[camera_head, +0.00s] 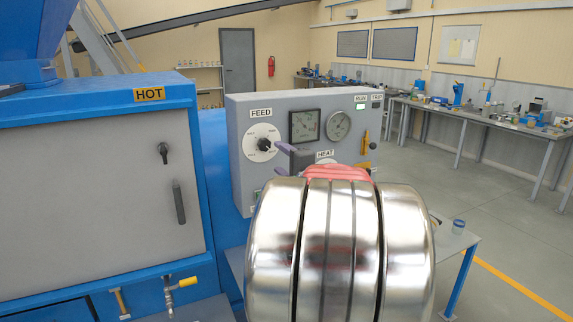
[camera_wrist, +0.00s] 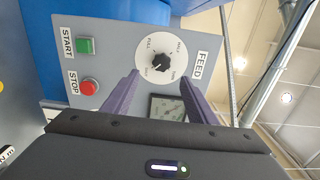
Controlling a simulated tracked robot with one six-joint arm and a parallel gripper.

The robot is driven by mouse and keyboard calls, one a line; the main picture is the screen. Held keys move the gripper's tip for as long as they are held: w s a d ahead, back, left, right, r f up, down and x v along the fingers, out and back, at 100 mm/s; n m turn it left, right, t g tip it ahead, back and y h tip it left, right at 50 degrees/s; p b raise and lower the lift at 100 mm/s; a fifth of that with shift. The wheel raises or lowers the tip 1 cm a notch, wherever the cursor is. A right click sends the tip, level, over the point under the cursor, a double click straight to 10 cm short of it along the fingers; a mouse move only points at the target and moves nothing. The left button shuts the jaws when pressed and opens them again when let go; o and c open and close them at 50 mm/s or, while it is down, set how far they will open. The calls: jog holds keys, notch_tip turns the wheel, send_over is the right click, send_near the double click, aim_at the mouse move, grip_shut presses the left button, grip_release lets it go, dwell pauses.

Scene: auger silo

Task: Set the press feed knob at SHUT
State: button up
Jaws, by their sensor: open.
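The press feed knob (camera_head: 264,144) is a black knob on a round white dial under the FEED label, at the left of the grey control panel. In the wrist view the knob (camera_wrist: 162,61) shows beyond my fingertips, with small words around the dial. I cannot tell for sure which word its pointer faces. My gripper (camera_wrist: 160,79) has its two purple fingers apart with nothing between them. The fingertips point at the dial and look short of the knob. In the head view my gripper (camera_head: 279,158) is just right of the dial, partly hidden behind my arm.
The grey panel (camera_head: 240,181) also carries two gauges (camera_head: 305,125), a HEAT dial (camera_head: 326,155) and a yellow handle (camera_head: 365,143). A green START button (camera_wrist: 85,46) and red STOP button (camera_wrist: 88,88) sit near the knob. A blue HOT cabinet (camera_head: 95,92) stands left.

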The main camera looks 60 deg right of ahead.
jog(key=shift+v, duration=1.5)
jog(key=shift+w, duration=0.1)
jog(key=w+a+f+n+g+y, duration=0.1)
jog(key=w+a+n, duration=0.15)
jog(key=a, duration=0.55)
jog(key=w+a+f+n+g, duration=0.1)
jog(key=a+f+n+g, duration=0.1)
jog(key=a+n, duration=0.35)
jog(key=w+a+f+n+g+y, duration=0.1)
jog(key=w+a+n, duration=0.1)
jog(key=a, duration=0.7)
jog(key=s+a+f+n+g+y, duration=0.2)
jog(key=s+a+f+n, duration=0.2)
jog(key=a, duration=0.5)
jog(key=s+a+f+n+g+y, duration=0.2)
jog(key=s+a+f+n, duration=0.2)
jog(key=a, duration=0.6)
jog(key=s+a+f+n+g+y, duration=0.1)
jog(key=s+a+f+n+y, duration=0.2)
jog(key=s+a+n, duration=0.3)
jog(key=s+a+f, duration=0.1)
jog(key=a, duration=0.2)
jog(key=shift+a+f+g, duration=0.4)
jog(key=shift+c, duration=0.3)
